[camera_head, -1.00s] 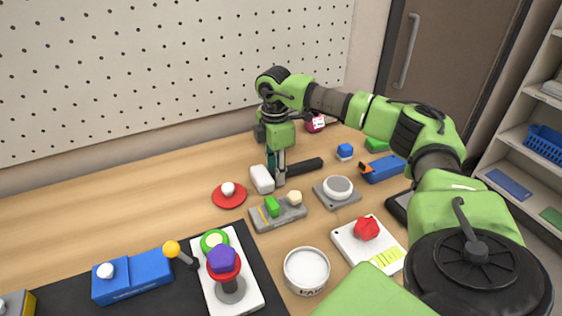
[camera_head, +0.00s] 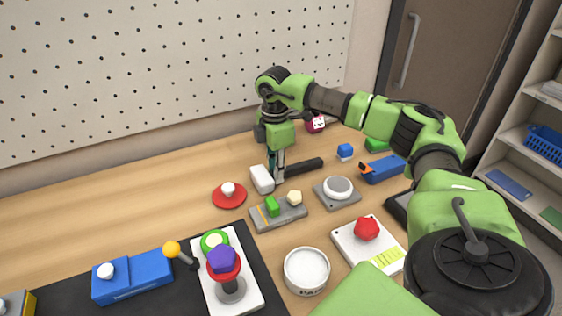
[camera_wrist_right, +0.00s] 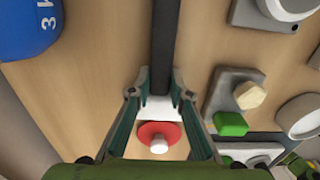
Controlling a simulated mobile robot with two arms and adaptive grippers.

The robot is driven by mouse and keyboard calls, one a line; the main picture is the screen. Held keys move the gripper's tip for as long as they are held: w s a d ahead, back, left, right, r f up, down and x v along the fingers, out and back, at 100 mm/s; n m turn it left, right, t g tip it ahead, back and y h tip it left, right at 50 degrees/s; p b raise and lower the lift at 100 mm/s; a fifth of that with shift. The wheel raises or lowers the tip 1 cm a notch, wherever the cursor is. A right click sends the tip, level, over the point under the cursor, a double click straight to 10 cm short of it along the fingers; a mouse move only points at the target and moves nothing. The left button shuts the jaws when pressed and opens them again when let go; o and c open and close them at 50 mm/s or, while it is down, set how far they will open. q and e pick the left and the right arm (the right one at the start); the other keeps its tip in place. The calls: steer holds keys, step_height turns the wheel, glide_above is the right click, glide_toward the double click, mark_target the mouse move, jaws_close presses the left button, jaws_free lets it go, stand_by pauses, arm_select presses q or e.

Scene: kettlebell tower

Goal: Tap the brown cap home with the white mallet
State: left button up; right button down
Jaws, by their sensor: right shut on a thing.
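The white mallet lies on the table, its white head (camera_head: 262,180) at the left end and its dark handle (camera_head: 305,167) pointing right. My right gripper (camera_head: 279,176) points down over the mallet and is shut on it close to the head. In the right wrist view the dark handle (camera_wrist_right: 164,45) runs up from between the fingertips (camera_wrist_right: 160,80), and the white head (camera_wrist_right: 160,107) shows between the fingers. I cannot make out a brown cap in either view. My left gripper is out of view.
A red disc with a white knob (camera_head: 229,194) is left of the mallet head. A grey block with green and cream pieces (camera_head: 278,215) and a grey plate with a white knob (camera_head: 338,191) stand in front. A white tub (camera_head: 306,271) is nearer. Bare table lies left.

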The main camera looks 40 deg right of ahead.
steer(key=shift+r, duration=0.2)
steer(key=shift+r+p, duration=0.5)
steer(key=shift+p, duration=0.1)
steer(key=shift+r, duration=0.1)
steer(key=shift+r+p, duration=2.95)
steer(key=shift+r, duration=0.55)
steer(key=shift+f, duration=0.1)
